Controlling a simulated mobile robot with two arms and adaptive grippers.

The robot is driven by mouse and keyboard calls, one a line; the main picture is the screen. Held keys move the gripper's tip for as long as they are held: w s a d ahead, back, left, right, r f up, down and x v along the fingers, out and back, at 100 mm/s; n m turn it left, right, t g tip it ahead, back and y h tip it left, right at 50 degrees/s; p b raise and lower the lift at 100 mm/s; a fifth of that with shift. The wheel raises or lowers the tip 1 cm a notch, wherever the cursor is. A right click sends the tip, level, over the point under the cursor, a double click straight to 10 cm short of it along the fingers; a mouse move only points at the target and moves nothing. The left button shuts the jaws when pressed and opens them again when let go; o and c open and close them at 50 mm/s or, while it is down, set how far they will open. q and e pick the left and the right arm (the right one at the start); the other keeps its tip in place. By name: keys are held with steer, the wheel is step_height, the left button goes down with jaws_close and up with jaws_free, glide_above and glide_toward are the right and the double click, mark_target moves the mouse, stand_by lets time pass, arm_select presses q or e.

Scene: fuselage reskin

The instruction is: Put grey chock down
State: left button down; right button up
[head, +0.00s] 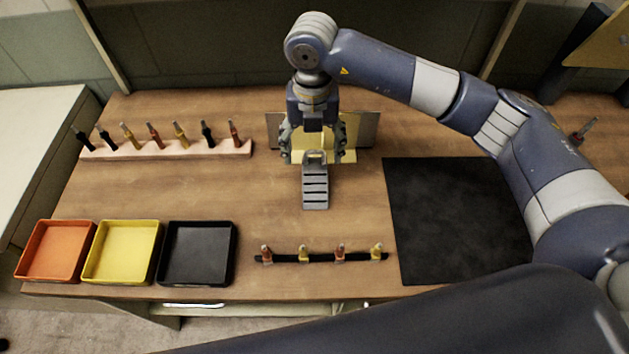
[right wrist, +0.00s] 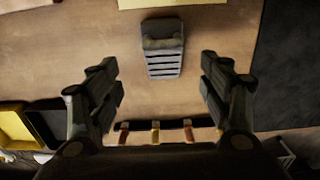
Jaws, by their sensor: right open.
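The grey chock (head: 315,190) is a ribbed wedge lying on the wooden table, just in front of the yellow and grey panel at the back. It also shows in the right wrist view (right wrist: 163,52), with bare wood around it. My right gripper (head: 313,158) is above and behind the chock in the head view. In the right wrist view its two fingers (right wrist: 163,82) are spread wide apart with nothing between them, and the chock lies beyond the fingertips. My left gripper is not in view.
A yellow and grey panel (head: 351,142) stands behind the chock. A rack (head: 165,149) holds several tools at the left. Orange (head: 22,268), yellow (head: 89,271) and black (head: 166,272) trays stand front left. A black strip (head: 322,258) holds several small pieces. A black mat (head: 455,220) lies right.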

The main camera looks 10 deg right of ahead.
mark_target(315, 171)
step_height(315, 171, down, 5)
steer(key=shift+r+p, duration=0.15)
steer(key=shift+p, duration=0.5)
steer(key=f+p, duration=0.1)
steer(key=f, duration=0.1)
steer(key=f+p, duration=0.1)
steer(key=f, duration=0.1)
steer(key=shift+w+d+f, duration=0.15)
steer(key=shift+d+f, duration=0.05)
steer(key=shift+f, duration=0.75)
steer(key=c, duration=1.3)
steer(key=shift+r, duration=0.1)
steer(key=shift+c, duration=1)
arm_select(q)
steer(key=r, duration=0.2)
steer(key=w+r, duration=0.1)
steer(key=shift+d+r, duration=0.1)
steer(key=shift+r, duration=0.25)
arm_select(e)
steer(key=shift+w+r, duration=0.1)
